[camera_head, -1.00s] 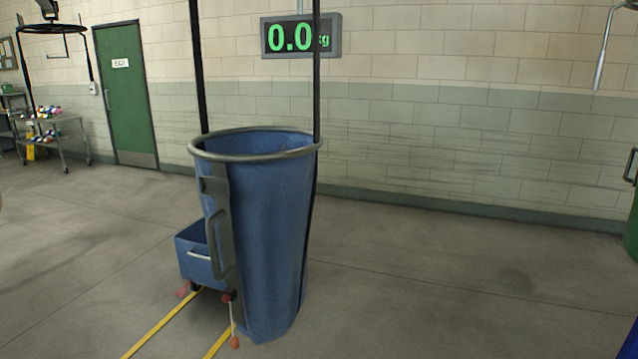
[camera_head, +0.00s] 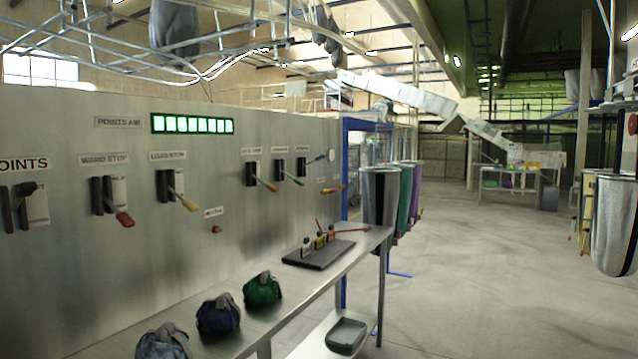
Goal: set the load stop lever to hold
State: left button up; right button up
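The load stop lever (camera_head: 184,200) is on the grey metal control panel (camera_head: 265,215), under a label that reads LOAD STOP (camera_head: 167,155). It has a yellow handle that points out and down to the right from a dark mount with a pale plate. The words for its positions are too small to read. The ward stop lever (camera_head: 118,212), with a red handle, is to its left. Neither of my grippers is in view.
A steel bench (camera_head: 355,255) runs below the panel. It holds several knotted bags, including a green one (camera_head: 262,288), and a dark tray (camera_head: 318,254) with small upright items. Several hanging bags (camera_head: 381,192) are beyond. Open floor (camera_head: 480,290) lies to the right.

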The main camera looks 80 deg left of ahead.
aim_at(189, 205)
jog(key=u, duration=3.6)
jog(key=i+l, duration=0.2)
jog(key=i, duration=0.2)
jog(key=i+l+u, duration=0.1)
jog(key=i, duration=0.3)
jog(key=l, duration=0.1)
